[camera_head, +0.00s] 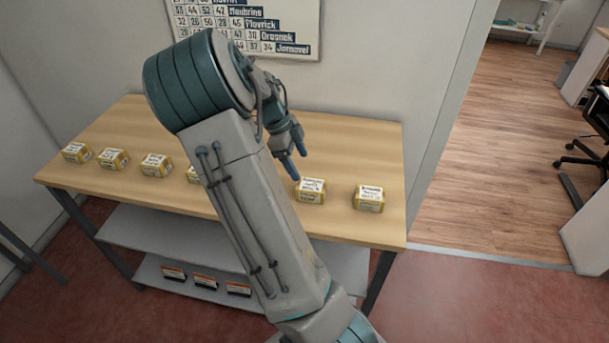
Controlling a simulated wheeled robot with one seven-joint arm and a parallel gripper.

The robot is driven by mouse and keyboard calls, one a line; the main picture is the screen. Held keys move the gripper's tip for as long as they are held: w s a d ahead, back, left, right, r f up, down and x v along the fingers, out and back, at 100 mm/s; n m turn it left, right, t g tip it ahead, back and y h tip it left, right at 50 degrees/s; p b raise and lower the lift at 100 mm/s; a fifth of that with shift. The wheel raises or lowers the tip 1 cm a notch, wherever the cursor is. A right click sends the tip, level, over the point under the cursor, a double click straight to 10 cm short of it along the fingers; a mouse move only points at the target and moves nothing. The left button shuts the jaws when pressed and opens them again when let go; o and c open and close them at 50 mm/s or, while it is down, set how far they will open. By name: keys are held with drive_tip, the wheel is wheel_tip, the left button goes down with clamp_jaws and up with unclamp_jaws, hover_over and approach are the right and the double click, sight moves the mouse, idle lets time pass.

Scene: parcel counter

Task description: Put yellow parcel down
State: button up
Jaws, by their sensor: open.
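Several small yellow parcels with white label tops stand in a row along the wooden counter (350,143). My gripper (297,165) is open and empty, with its fingertips above the counter. It is just behind and above a yellow parcel (310,191) right of my arm, and looks apart from it. Another yellow parcel (369,198) stands at the right end. To the left are more yellow parcels, at the far left (77,153), beside it (112,159), and further right (156,165). One yellow parcel (192,174) is partly hidden by my arm. The labels are too small to read surely.
A chart (290,25) with numbers and names hangs on the wall behind the counter. Dark boxes with white and orange labels (205,282) sit on the lower shelf (160,266). The counter's back right is clear. A doorway and wooden floor (500,140) lie to the right.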

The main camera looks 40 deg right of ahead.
drive_tip(key=s+a+r+n+t+y, duration=0.1)
drive_tip(key=s+a+r+n+t, duration=0.2)
drive_tip(key=s+a+r+n, duration=0.2)
drive_tip(key=s+a+r+n+t+y, duration=0.1)
drive_tip(key=s+a+r+n+t, duration=0.2)
drive_tip(key=s+a+n, duration=0.8)
drive_tip(key=a+r+n, duration=0.2)
drive_tip(key=a+n, duration=0.6)
drive_tip(key=n, duration=0.4)
drive_tip(key=shift+s+r+t+y, duration=0.3)
drive_tip(key=shift+s+t+y, duration=0.1)
